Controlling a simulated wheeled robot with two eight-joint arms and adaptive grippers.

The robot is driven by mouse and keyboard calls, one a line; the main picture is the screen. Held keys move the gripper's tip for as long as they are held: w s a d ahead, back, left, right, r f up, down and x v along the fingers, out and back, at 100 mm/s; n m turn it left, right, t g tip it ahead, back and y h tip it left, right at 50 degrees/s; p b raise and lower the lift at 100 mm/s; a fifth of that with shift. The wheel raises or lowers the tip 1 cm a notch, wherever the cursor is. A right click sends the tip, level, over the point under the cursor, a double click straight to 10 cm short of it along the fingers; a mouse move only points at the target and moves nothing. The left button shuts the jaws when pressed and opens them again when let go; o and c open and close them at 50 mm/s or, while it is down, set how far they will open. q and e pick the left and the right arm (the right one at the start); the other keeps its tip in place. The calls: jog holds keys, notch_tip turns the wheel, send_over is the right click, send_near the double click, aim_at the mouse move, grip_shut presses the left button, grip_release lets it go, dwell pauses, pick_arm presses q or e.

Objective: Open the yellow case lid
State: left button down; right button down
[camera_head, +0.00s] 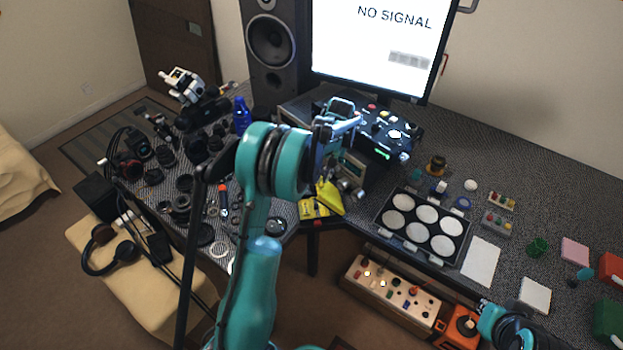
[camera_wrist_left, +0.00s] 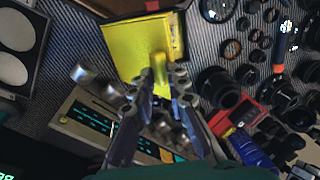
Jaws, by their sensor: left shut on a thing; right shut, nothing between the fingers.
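The yellow case (camera_head: 308,210) lies near the desk's front edge in the head view. Its yellow lid (camera_head: 331,198) stands tilted up from the base, on the right side. The wrist view shows a broad yellow panel of the case (camera_wrist_left: 125,48) with a yellow handle-like piece (camera_wrist_left: 159,70) sticking up toward my fingers. My left gripper (camera_wrist_left: 161,84) is shut on this yellow piece. In the head view my left gripper (camera_head: 325,172) is directly above the case, and my arm hides part of the area. My right gripper (camera_head: 487,306) is low at the right, shut and empty, away from the case.
A silver instrument with knobs (camera_wrist_left: 92,112) stands close beside my left fingers. Lens parts (camera_wrist_left: 225,90) crowd the desk on the other side of the case. A black tray with white discs (camera_head: 380,222) lies to the right. A switch panel (camera_head: 393,290) is below the desk edge.

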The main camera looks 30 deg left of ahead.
pick_arm(q)
jog(key=w+d, duration=0.4)
jog(key=d, duration=0.3)
jog(key=shift+w+d, duration=0.3)
jog(key=shift+d, duration=0.05)
jog(key=c, duration=1.8)
grip_release()
jog(key=shift+w+d+f, duration=0.25)
jog(key=shift+w+d, duration=0.25)
jog(key=shift+w+d+f, duration=0.2)
jog(key=shift+w+d, duration=0.25)
jog(key=shift+c, duration=0.2)
jog(key=o, duration=0.3)
jog(key=shift+w+d+f, duration=0.1)
jog(key=shift+w+d, duration=0.1)
jog(key=shift+w, duration=0.05)
jog(key=shift+o, duration=0.3)
jog(key=shift+a+f, duration=0.2)
jog(key=shift+a, duration=0.1)
jog(key=shift+s+a+r+p, duration=0.15)
jog(key=shift+a+p, duration=0.15)
jog(key=shift+a, duration=0.3)
pick_arm(e)
jog(key=shift+w+d, duration=0.2)
jog(key=shift+w, duration=0.35)
